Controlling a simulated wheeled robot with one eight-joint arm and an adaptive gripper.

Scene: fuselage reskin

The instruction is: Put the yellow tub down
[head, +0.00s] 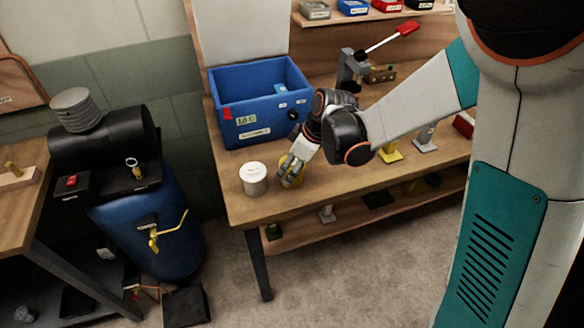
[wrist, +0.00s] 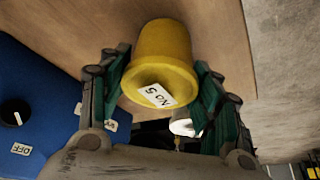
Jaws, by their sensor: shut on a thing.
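The yellow tub (wrist: 163,50) fills the space between the two fingers of my gripper (wrist: 162,85) in the wrist view; a label reading "NO 5" shows on it. In the head view, the tub (head: 297,182) is mostly hidden behind my gripper (head: 289,173), low over the left part of the wooden bench (head: 330,185). My gripper is shut on the tub. I cannot tell whether the tub touches the bench top.
A white tub (head: 254,180) stands on the bench close to the left of my gripper. A blue box (head: 262,108) with a dark knob stands behind. A press with a red handle (head: 406,28) is at the back. Bare bench lies in front, near its edge.

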